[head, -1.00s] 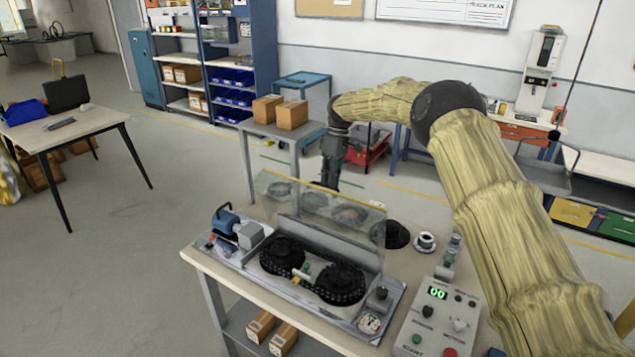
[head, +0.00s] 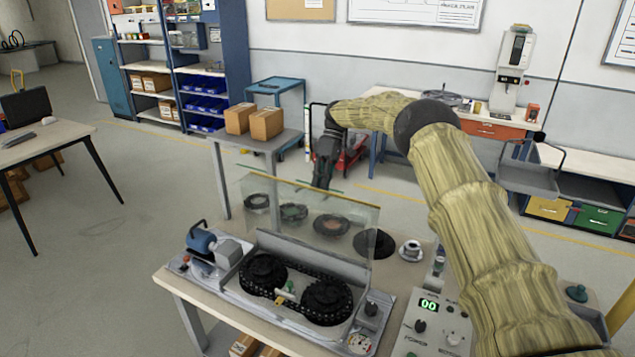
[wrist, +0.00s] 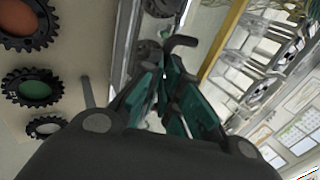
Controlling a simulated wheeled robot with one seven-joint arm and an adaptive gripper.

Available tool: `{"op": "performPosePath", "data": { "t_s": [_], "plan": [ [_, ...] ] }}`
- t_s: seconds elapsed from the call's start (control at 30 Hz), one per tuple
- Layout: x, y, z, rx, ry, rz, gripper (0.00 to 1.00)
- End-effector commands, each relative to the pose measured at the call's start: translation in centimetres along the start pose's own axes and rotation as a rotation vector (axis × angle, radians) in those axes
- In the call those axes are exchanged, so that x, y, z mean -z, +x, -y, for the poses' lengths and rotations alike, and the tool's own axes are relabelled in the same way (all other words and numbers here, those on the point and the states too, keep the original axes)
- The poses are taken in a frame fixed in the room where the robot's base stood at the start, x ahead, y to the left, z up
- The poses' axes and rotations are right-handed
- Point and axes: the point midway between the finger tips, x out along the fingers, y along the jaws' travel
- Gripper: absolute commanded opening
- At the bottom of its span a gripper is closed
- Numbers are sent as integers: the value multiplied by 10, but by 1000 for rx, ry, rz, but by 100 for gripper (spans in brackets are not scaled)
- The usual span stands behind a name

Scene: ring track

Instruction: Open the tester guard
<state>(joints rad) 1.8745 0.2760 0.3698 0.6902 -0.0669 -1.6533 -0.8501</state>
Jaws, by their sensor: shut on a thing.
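The tester (head: 222,284) stands on the near bench, with two dark sprockets and a chain (head: 292,287) on its bed. Its clear guard (head: 352,232) is swung up and stands tilted at the back of the bed, exposing the chain. My gripper (head: 321,184) is at the guard's upper edge, pointing down. In the wrist view, its green-lined fingers (wrist: 166,92) are close together, and a dark bent bar (wrist: 181,42) shows near their tips. The exact contact is hidden, but I take it to be on the guard.
A control box (head: 429,325) with a green "00" display stands right of the tester. A small spool (head: 411,249) and a dark disc (head: 375,243) lie behind it. A side table with cardboard boxes (head: 266,122) stands behind the guard. Open floor (head: 110,250) lies to the left.

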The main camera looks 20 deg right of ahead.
Motion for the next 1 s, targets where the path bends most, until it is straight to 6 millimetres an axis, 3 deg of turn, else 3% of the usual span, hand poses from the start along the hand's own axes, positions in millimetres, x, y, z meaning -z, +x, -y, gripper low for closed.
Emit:
{"op": "performPosePath", "data": {
  "t_s": [0.03,0.1,0.13,0.23,0.4,0.57,0.67,1.0],
  "plan": [
    [-5,23,-9,13,8,20,0],
    [-5,23,-9,12,9,20,0],
    [-5,23,-9,12,9,20,11],
    [-5,23,-9,12,9,20,29],
    [-5,22,-9,12,9,21,36],
    [-4,22,-8,12,8,21,39],
    [-3,21,-7,12,7,20,32],
    [0,15,-3,11,3,14,32]
  ]
}}
